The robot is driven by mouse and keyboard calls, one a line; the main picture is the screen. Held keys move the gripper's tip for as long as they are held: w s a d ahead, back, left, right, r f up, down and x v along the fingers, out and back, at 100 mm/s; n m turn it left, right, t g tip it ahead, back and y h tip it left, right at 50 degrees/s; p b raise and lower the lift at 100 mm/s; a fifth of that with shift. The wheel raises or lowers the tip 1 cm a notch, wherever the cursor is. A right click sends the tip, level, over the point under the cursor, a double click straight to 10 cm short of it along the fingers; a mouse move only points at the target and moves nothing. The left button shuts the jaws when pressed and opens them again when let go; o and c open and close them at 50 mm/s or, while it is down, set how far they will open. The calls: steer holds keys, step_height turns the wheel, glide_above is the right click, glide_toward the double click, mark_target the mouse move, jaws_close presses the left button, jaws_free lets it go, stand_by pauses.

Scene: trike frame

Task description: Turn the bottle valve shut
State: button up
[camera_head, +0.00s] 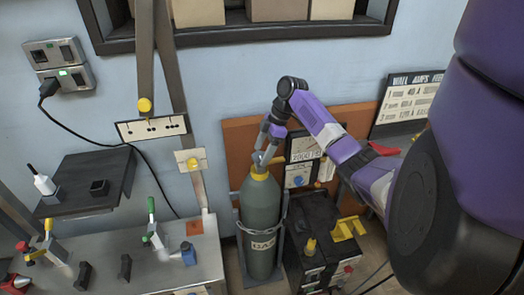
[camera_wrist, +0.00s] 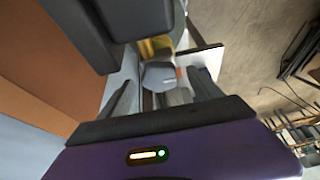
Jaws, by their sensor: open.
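The gas bottle (camera_head: 261,222) is a tall grey-green cylinder with a pale label and a yellow collar (camera_head: 259,174). It stands upright in a grey metal holder. Its valve is a small grey top above the collar, and it shows in the wrist view as a grey rounded knob (camera_wrist: 159,76) in front of a yellow part. My gripper (camera_head: 264,151) reaches down over the valve from above. It is open, with a finger on each side of the knob in the wrist view. I cannot tell whether the fingers touch it.
A black welding machine (camera_head: 318,240) with yellow parts stands right of the bottle. An orange-brown panel (camera_head: 238,140) with a gauge box (camera_head: 305,147) is behind. A metal bench (camera_head: 150,260) with clamps is at left. A black shelf (camera_head: 95,180) sits above it.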

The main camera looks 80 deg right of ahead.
steer(key=shift+w+f, duration=0.1)
steer(key=shift+f, duration=0.1)
steer(key=shift+c, duration=0.4)
steer(key=c, duration=1.3)
steer(key=shift+r, duration=0.1)
